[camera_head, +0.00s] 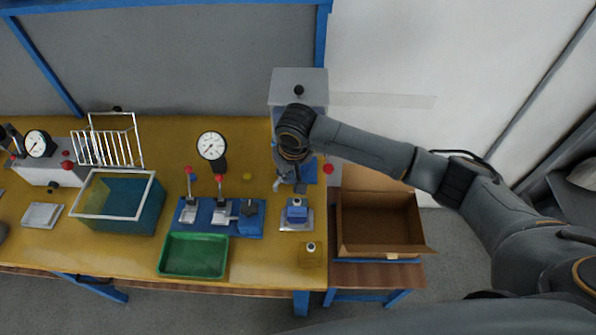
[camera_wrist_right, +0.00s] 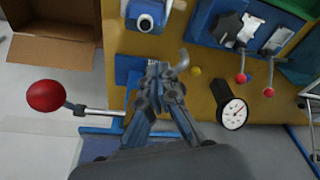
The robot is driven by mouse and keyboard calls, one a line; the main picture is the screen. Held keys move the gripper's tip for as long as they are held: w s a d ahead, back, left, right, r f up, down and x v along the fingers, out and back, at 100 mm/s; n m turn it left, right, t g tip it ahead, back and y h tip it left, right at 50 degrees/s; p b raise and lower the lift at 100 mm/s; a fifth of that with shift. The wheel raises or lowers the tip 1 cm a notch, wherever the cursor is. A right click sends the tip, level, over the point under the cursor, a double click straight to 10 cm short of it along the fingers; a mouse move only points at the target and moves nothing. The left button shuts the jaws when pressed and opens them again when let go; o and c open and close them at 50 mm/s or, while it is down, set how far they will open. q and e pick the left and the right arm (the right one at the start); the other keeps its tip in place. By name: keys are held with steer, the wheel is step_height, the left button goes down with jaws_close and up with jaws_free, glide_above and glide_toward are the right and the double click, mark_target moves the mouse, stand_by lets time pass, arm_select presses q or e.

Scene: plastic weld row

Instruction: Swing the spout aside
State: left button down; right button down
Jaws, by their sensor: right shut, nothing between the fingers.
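A small grey curved piece, which looks like the spout (camera_wrist_right: 182,62), shows in the right wrist view just beside my right fingertips. In the head view it shows as a small grey tip (camera_head: 277,185) left of the gripper. My right gripper (camera_wrist_right: 163,78) is shut with nothing between its fingers. In the head view the right gripper (camera_head: 298,186) points down in front of the grey machine (camera_head: 299,88), and my wrist hides much of that machine. I cannot tell whether the fingers touch the spout. My left gripper is in neither view.
A red-knobbed lever (camera_wrist_right: 46,96) sticks out beside the gripper. A blue block (camera_head: 296,213) on a metal plate stands in front of it. An open cardboard box (camera_head: 380,247) is at right. A blue fixture (camera_head: 245,228), gauge (camera_head: 212,146) and green tray (camera_head: 193,256) are at left.

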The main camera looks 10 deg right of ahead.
steer(key=shift+a, duration=0.1)
steer(key=shift+w+a+p, duration=0.25)
steer(key=shift+a+p, duration=0.05)
stand_by(0.4)
